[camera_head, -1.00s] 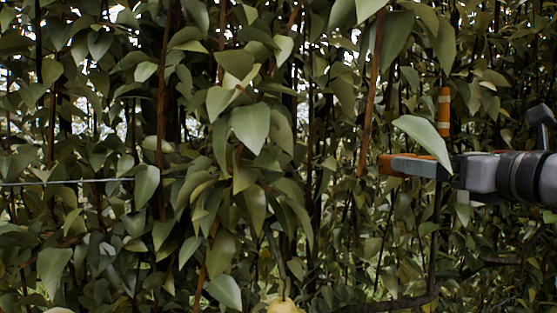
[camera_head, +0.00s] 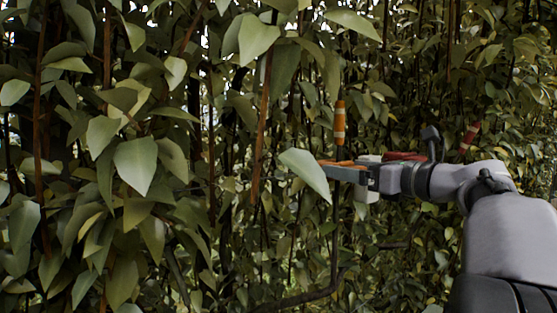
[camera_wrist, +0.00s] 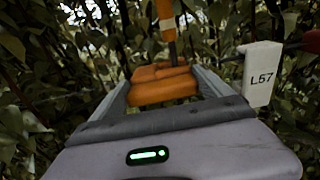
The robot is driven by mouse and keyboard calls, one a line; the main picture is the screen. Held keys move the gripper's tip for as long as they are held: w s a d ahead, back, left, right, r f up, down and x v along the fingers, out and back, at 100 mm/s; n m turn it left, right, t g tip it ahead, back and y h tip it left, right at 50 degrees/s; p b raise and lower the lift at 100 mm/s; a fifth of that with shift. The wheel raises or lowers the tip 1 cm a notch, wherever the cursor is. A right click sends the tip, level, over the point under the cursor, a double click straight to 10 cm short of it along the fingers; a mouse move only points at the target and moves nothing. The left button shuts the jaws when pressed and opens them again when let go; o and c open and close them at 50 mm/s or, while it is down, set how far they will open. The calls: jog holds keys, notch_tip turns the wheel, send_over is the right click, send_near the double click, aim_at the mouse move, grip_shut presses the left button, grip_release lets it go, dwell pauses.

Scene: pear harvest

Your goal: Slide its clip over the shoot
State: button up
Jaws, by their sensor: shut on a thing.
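My gripper (camera_head: 332,168) is shut on an orange clip (camera_wrist: 162,84), which sits between both fingers in the wrist view. The clip's orange edge also shows in the head view (camera_head: 343,163). A thin dark upright shoot (camera_head: 335,240) carries an orange sleeve with a pale band (camera_head: 339,112), just above the gripper. In the wrist view the sleeve (camera_wrist: 165,14) and dark stem meet the clip's far part. I cannot tell whether the clip is around the stem or behind it. A white tag reading L57 (camera_wrist: 262,75) is right of the fingers; its attachment is unclear.
A large leaf (camera_head: 306,173) overlaps the fingertips in the head view. A brown stem (camera_head: 263,125) stands to the left. A dark branch (camera_head: 305,297) curves below. A red tube (camera_head: 469,138) shows behind my arm. Dense foliage fills the surroundings.

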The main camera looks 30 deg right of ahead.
jog(key=shift+r, duration=0.1)
jog(key=o, duration=1.8)
jog(key=shift+d, duration=0.1)
jog(key=shift+o, duration=0.2)
jog(key=shift+d, duration=0.25)
jog(key=shift+s, duration=0.3)
jog(key=s+d+b, duration=0.1)
jog(key=s+b, duration=0.2)
jog(key=s, duration=1.3)
jog(key=shift+s+d, duration=0.15)
jog(key=shift+s, duration=0.25)
